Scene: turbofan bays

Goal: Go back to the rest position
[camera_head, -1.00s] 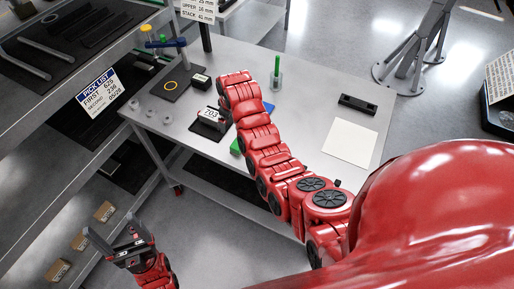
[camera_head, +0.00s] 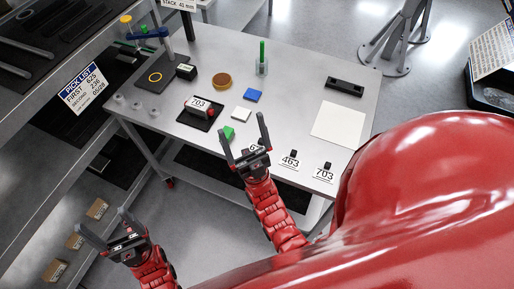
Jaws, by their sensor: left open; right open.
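My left gripper (camera_head: 105,232) is open and empty at the lower left, in front of the shelving and above the floor. My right gripper (camera_head: 243,139) is open and empty, its fingers reaching over the front edge of the grey table (camera_head: 295,100). My large red body part (camera_head: 430,200) hides the lower right.
Shelving with a pick list (camera_head: 82,88) stands at left. Small boxes (camera_head: 97,208) sit lower left.

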